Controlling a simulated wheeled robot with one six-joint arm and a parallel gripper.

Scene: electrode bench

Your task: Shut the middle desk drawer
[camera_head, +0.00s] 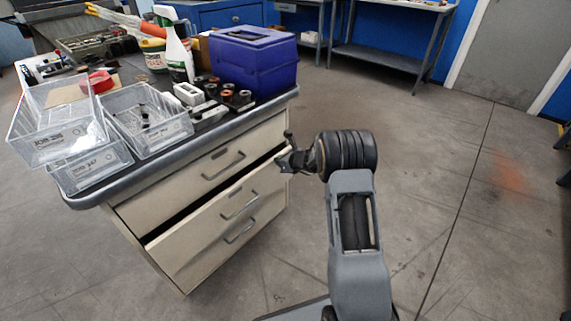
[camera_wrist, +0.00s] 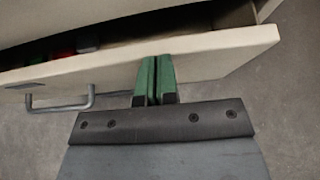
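The desk's middle drawer (camera_head: 215,220) is partly open, and a dark gap shows behind its cream front's top edge. In the wrist view its front (camera_wrist: 215,52) runs across the picture, with its bar handle (camera_wrist: 62,103) left of my fingers. My gripper (camera_head: 284,161) is at the right end of that front. Its two green fingers (camera_wrist: 157,65) are together with nothing seen between them. Their tips overlap the front in the picture and seem to touch or nearly touch it. The drawer above (camera_head: 200,175) looks shut.
Clear bins (camera_head: 150,125), a spray bottle (camera_head: 177,52) and a blue case (camera_head: 252,60) stand on the desk top. Small red and green items (camera_wrist: 75,48) lie inside the open drawer. The floor (camera_head: 440,190) to the right is clear.

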